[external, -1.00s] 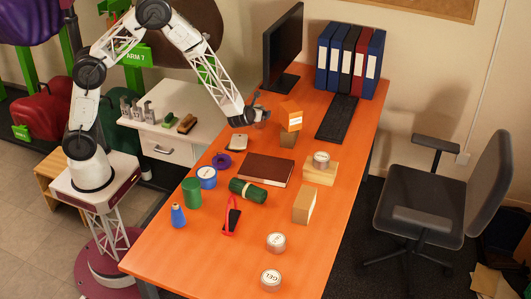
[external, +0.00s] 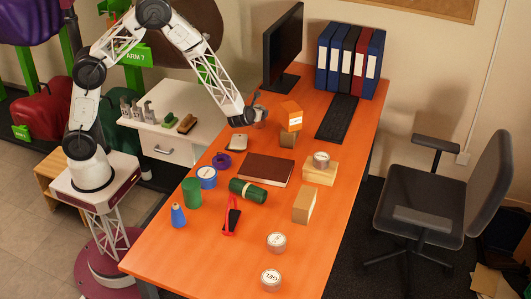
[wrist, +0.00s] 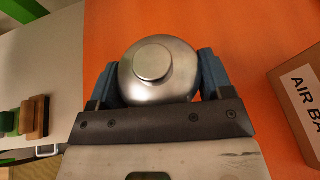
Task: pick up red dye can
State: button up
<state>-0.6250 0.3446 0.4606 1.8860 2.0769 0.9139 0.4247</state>
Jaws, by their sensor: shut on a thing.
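My gripper (wrist: 160,66) is shut on a silver metal can (wrist: 158,78) with a round raised cap, one blue-grey finger on each side of it. No red shows on this can, and no label on it can be read. In the external view my gripper (external: 254,112) is at the far left part of the orange table, beside the orange box, and the can (external: 261,116) is small and partly hidden by the fingers. Whether the can touches the table cannot be told.
An orange box (external: 291,115) on a brown block stands right of my gripper. A pale device (external: 240,146) lies in front of it, and a monitor (external: 283,48) stands behind. A brown book (external: 264,169), a green roll (external: 248,190) and tins (external: 271,279) lie nearer on the table.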

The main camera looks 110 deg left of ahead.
jog(key=shift+r, duration=0.15)
jog(key=shift+r, duration=4.9)
